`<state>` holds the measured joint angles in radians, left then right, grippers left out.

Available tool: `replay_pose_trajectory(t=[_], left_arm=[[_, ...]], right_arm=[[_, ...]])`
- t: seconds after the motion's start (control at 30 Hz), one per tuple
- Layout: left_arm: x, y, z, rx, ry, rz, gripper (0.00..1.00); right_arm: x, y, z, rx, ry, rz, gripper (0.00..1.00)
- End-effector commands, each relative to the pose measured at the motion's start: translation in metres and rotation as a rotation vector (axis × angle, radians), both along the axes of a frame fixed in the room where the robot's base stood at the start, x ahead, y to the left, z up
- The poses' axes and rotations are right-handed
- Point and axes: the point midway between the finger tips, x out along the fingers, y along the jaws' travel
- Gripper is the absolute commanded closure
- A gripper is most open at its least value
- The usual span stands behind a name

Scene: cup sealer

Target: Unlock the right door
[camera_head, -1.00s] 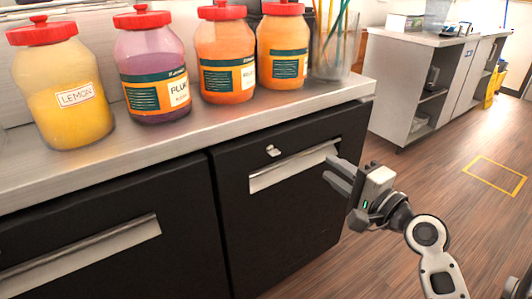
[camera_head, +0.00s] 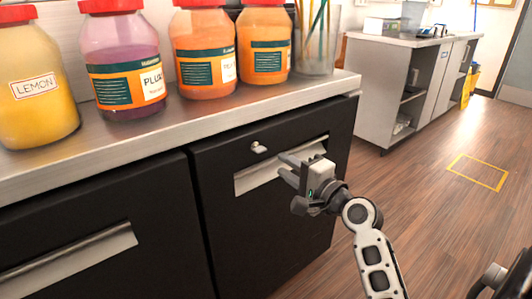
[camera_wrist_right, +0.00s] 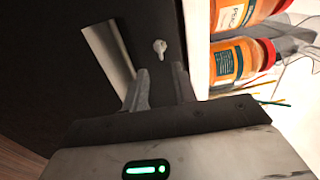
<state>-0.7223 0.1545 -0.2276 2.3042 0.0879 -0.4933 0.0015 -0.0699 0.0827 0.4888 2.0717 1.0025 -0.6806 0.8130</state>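The right door (camera_head: 270,215) is a black cabinet front with a recessed silver handle (camera_head: 255,179). A small silver latch or key (camera_head: 259,148) sticks out above the handle; it also shows in the right wrist view (camera_wrist_right: 160,47). My right gripper (camera_head: 286,167) is in front of the handle, just below and right of the key. In the right wrist view its two fingers (camera_wrist_right: 160,86) are apart, with nothing between them, and point toward the key, which lies beyond the fingertips. My left gripper is not in view.
A metal counter (camera_head: 170,130) above the doors carries several red-lidded jars (camera_head: 122,60) and a clear container of straws (camera_head: 316,40). A left black door (camera_head: 90,235) has its own handle. Wooden floor (camera_head: 420,210) is open on the right.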

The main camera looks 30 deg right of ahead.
Motion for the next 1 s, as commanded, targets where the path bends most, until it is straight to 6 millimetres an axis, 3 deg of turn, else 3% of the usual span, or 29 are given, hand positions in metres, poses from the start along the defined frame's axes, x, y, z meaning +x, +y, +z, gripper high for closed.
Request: replay_pose_trajectory(t=[0.1, 0.33, 0.5, 0.8, 0.9, 1.0], left_arm=[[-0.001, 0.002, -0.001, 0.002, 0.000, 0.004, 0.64], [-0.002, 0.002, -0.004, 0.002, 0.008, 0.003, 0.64], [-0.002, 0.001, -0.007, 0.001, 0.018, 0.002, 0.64], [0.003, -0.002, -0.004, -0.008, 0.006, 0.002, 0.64], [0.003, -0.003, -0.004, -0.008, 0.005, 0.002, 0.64], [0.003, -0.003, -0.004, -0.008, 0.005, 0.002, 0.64]], right_arm=[[0.027, 0.002, 0.001, 0.002, -0.004, 0.001, 0.73], [0.064, 0.005, 0.000, 0.002, -0.001, 0.000, 0.73], [0.076, 0.006, 0.000, 0.001, 0.000, 0.001, 0.73], [0.078, 0.006, 0.000, 0.000, 0.001, 0.001, 0.73], [0.078, 0.006, 0.000, 0.000, 0.001, 0.001, 0.98], [0.077, 0.006, 0.000, 0.000, 0.001, 0.001, 1.00]])
